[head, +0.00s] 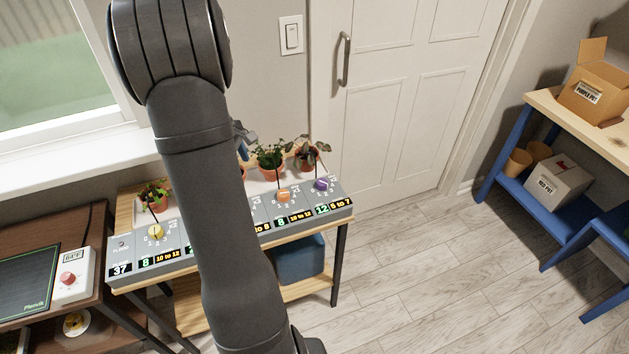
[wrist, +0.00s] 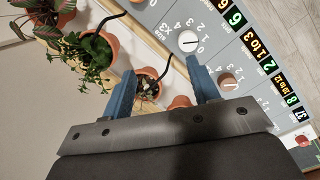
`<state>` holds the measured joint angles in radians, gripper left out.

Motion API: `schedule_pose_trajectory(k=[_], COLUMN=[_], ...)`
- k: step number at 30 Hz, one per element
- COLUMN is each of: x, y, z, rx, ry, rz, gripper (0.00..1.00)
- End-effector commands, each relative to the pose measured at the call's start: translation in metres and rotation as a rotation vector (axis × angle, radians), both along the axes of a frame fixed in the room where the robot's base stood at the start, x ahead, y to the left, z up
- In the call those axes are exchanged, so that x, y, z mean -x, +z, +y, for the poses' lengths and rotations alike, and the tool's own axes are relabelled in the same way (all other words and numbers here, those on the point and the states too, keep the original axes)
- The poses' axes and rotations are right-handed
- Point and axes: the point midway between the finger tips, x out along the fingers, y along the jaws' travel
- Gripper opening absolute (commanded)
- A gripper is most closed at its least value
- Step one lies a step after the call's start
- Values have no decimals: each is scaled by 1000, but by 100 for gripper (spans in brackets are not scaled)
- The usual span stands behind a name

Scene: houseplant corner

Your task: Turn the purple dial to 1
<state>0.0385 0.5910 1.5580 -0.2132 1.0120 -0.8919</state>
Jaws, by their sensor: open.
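The purple dial (head: 320,184) sits on the right end of the grey control panel (head: 262,214) in the head view. Its pointer is too small to read there. A lit display (head: 321,209) below it shows 12. The purple dial does not show in the wrist view. My gripper (wrist: 161,68) is open, with its two blue fingers apart and nothing gripped between them. In the head view my gripper is mostly hidden behind my arm, left of the purple dial. A white dial (wrist: 188,41) lies near the right fingertip in the wrist view.
An orange dial (head: 283,195) sits left of the purple one; a yellow dial (head: 156,231) is farther left. Potted plants stand behind the panel, including one (head: 306,158) near the purple dial. A terracotta pot (wrist: 147,82) shows between my fingers. My arm hides the panel's middle.

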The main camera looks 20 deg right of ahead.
Motion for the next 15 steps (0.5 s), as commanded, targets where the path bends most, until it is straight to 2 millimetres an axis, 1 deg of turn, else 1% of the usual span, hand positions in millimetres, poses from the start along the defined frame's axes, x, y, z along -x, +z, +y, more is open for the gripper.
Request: schedule_pose_trajectory(k=[1,2,3,6,9,10,13,15], x=[-2,-1,-1,4,9,10,12,13], y=[7,12,17,30,38,39,39,34], z=[-34,-52,-74,-119,-147,-153,-162,-165], rx=[34,56,82,134,164,169,178,179], ry=[49,86,133,227,287,300,321,323], rz=[20,36,59,114,156,165,180,182], gripper=[55,55,55,55,55,55,55,55])
